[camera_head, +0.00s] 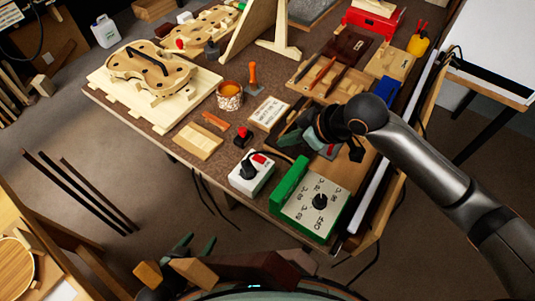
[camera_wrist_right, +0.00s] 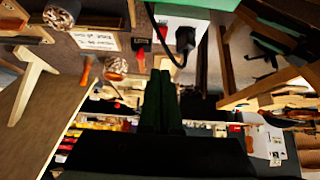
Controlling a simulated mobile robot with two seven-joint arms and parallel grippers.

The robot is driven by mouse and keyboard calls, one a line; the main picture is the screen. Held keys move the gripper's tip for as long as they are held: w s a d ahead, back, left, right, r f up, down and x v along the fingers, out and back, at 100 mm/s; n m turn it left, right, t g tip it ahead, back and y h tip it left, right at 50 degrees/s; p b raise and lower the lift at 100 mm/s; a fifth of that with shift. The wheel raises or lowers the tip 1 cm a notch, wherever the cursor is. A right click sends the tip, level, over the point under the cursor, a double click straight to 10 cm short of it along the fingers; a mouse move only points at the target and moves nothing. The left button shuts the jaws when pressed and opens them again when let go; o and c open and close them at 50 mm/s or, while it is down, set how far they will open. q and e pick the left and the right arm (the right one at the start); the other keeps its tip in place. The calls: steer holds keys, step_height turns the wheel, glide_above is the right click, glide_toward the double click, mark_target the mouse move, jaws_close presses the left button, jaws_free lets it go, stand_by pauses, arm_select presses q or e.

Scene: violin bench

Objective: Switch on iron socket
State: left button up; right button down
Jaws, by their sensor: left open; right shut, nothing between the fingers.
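The iron socket (camera_head: 252,178) is a white box near the front edge of the bench, with a black plug and cable in its top. A red switch (camera_head: 263,159) sits on it beside the plug. In the right wrist view the socket (camera_wrist_right: 196,17) is at the top, with the red switch (camera_wrist_right: 163,32) left of the plug. My right gripper (camera_head: 309,134) is shut and empty, above the tool tray to the right of and behind the socket. Its fingers (camera_wrist_right: 163,100) point toward the socket side, apart from it. My left gripper (camera_head: 194,246) is open and empty at the bottom, away from the bench.
A green-sided temperature box with a black dial (camera_head: 320,202) stands right of the socket. A black base with a red button (camera_head: 243,136) stands behind it. A wood block (camera_head: 198,142), a label card (camera_head: 269,112) and a glue pot (camera_head: 230,96) are nearby.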

glide_above(261, 159)
steer(key=d, duration=0.1)
steer(key=f, duration=0.5)
steer(key=s+f, duration=0.1)
steer(key=f, duration=0.1)
steer(key=shift+d+f+b, duration=0.1)
steer(key=shift+f+b, duration=0.2)
steer(key=shift+d+f, duration=0.2)
steer(key=shift+f, duration=1.05)
steer(key=shift+s+d+f, duration=0.1)
steer(key=shift+f, duration=0.55)
steer(key=shift+f, duration=0.1)
steer(key=shift+s+d+f+b, duration=0.1)
steer(key=shift+f+b, duration=0.2)
steer(key=shift+t+y, duration=0.3)
steer(key=shift+r, duration=0.1)
steer(key=shift+r+p, duration=0.75)
steer(key=shift+p, duration=0.2)
